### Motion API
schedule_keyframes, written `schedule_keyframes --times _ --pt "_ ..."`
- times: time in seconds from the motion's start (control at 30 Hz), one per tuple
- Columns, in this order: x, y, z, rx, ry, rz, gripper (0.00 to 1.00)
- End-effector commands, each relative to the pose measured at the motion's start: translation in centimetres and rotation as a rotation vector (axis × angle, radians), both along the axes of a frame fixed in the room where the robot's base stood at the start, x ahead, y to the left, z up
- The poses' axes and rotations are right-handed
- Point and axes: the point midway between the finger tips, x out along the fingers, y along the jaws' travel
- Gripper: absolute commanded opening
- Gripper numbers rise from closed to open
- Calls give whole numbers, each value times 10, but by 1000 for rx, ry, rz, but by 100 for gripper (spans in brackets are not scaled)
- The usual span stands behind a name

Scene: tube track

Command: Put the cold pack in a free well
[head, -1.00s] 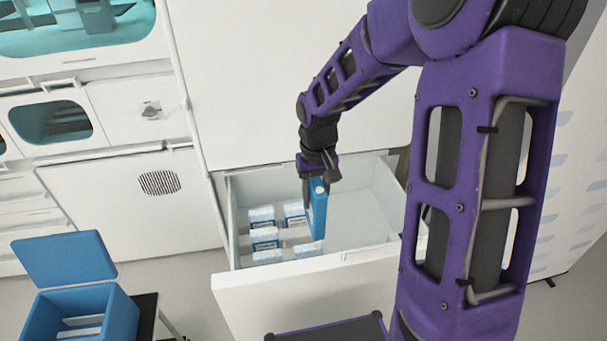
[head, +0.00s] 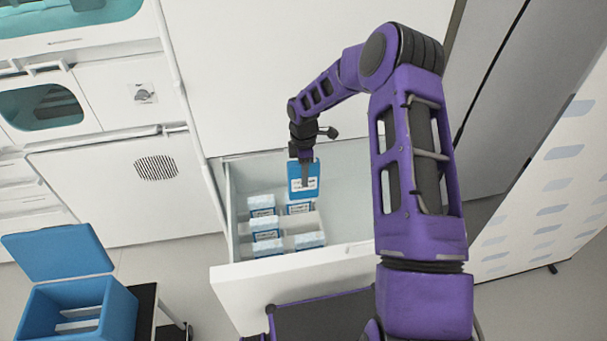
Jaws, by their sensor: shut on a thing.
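My gripper (head: 304,170) is shut on a blue cold pack (head: 303,187) with a white label. It holds the pack upright by its top edge, above the open white drawer (head: 231,215), at the back of the group of white-topped packs. The pack's lower edge is close to a white-topped pack (head: 299,207) in the drawer; I cannot tell if they touch. Other white-topped packs (head: 262,202) sit in wells on the drawer's left side. An empty-looking well (head: 302,223) shows among them, in front of the held pack.
The drawer's right part (head: 347,215) is bare. A blue cooler box (head: 75,300) with its lid (head: 58,250) up stands at lower left on a dark stand, with white items inside. White cabinets line the back.

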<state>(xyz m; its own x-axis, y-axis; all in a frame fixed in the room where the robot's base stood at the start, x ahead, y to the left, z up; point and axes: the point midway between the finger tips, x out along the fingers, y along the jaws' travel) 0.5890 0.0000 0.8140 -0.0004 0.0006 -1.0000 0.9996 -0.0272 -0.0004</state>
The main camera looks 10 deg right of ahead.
Motion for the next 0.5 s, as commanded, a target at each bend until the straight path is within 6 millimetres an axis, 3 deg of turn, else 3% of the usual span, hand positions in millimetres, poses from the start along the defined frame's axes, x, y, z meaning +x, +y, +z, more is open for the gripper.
schedule_keyframes --times 0.27,0.5 --pt "2 0 -11 -1 0 31 0" --pt "2 0 -34 -1 0 29 0"
